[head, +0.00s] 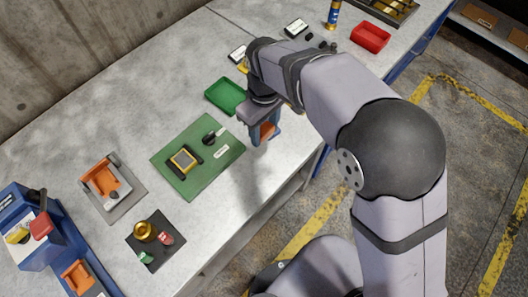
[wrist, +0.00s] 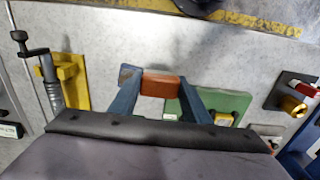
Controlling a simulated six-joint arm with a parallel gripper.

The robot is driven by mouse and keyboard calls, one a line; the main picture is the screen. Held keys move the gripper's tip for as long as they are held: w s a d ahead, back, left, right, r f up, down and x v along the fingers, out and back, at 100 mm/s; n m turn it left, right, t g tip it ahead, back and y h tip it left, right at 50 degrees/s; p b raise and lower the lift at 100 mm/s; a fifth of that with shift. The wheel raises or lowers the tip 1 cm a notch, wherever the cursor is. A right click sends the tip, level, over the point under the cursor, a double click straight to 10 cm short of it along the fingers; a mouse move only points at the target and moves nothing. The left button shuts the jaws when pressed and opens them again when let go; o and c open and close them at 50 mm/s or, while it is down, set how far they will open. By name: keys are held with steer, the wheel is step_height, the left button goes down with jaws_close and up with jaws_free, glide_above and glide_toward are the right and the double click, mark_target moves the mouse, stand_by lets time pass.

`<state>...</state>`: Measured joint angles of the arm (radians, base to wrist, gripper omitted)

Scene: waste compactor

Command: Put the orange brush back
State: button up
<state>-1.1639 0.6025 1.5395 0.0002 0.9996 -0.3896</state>
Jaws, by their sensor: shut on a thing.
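My gripper (head: 262,131) is shut on an orange block-like piece, which I take to be the orange brush (head: 267,130). It is held above the table near its front edge, to the right of the green mat. In the wrist view the piece (wrist: 160,86) sits between the two blue fingers of my gripper (wrist: 158,88). Only part of it shows, so I cannot make out any bristles. No clearly marked place for the brush can be told from these views.
A green mat (head: 181,187) bears a yellow-and-black device. A green tray (head: 225,96) and a red tray (head: 371,37) lie farther back. An orange bracket (head: 99,180) stands on a grey plate. A dark pad (head: 171,252) holds a brass knob. A blue machine (head: 48,249) stands left.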

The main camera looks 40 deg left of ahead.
mark_target(264, 154)
steer(key=shift+f+p, duration=1.7)
steer(key=shift+f, duration=3.35)
steer(key=shift+f, duration=0.15)
steer(key=o, duration=1)
step_height(264, 154, up, 12)
steer(key=b, duration=0.4)
steer(key=shift+r, duration=0.2)
steer(key=shift+w, duration=0.1)
